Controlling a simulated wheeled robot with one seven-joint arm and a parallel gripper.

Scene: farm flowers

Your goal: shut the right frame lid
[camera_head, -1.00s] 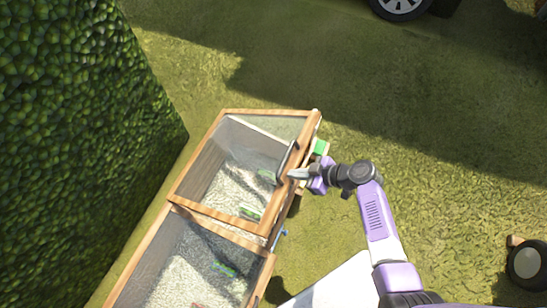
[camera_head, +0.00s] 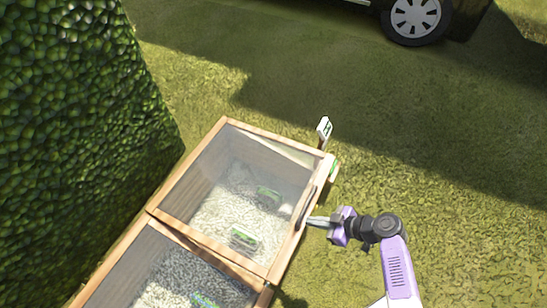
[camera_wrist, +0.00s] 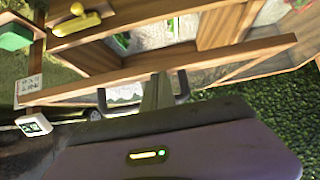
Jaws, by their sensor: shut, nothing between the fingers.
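The right frame is the upper of two wooden cold frames in the head view. Its glazed lid (camera_head: 250,190) lies over the box, with a dark handle (camera_head: 305,207) on its near rail. The lid's wooden rail (camera_wrist: 200,68) crosses the wrist view, and other boards and pale bedding show beyond it. In the wrist view the fingers (camera_wrist: 156,92) are between the two ends of the handle; contact is unclear.
The second frame (camera_head: 225,262) adjoins at lower left. Green-labelled packs (camera_head: 243,239) lie inside the right frame. A white sign (camera_head: 324,128) stands at its far corner. A hedge (camera_head: 70,120) borders the left; a vehicle wheel (camera_head: 415,18) is at the back. Grass to the right is open.

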